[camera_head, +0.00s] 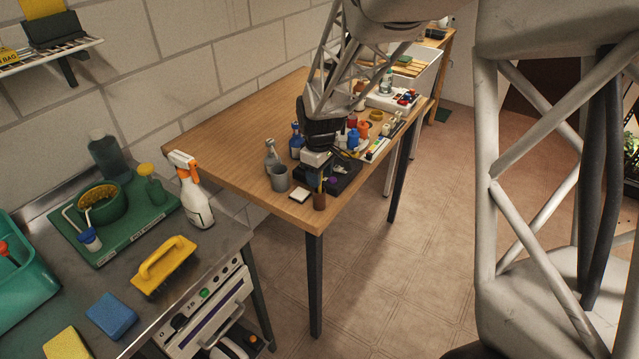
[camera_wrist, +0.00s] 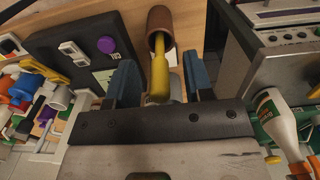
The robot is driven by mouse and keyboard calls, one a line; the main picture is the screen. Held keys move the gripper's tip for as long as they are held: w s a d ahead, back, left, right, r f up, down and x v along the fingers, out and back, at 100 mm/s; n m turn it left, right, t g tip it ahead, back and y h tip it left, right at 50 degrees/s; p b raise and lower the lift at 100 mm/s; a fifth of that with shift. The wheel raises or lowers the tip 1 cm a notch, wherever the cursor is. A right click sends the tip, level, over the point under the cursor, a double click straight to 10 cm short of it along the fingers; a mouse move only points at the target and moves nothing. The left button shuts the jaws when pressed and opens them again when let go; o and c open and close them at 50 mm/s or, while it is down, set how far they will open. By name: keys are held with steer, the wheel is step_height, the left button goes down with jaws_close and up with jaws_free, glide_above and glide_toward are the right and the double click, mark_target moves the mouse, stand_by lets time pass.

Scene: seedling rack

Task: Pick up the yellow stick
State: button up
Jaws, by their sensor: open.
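The yellow stick (camera_wrist: 160,72) stands in a brown cup (camera_wrist: 161,20) in the wrist view, with its thicker end out of the cup. My gripper (camera_wrist: 160,64) is open, its two blue fingers on either side of the stick. A gap shows between the stick and each finger. In the head view my gripper (camera_head: 314,176) is low over the table's near corner, by the brown cup (camera_head: 319,201). Only a thin bit of the stick (camera_head: 320,186) shows there, and the fingers are hard to make out.
A black box (camera_wrist: 90,50) with a purple knob lies left of the fingers in the wrist view. In the head view a grey cup (camera_head: 279,178) and a white square (camera_head: 299,196) are beside my gripper. The wooden table's left part (camera_head: 235,130) is clear.

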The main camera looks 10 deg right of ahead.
steer(key=shift+f, duration=0.35)
stand_by(0.3)
jaws_close()
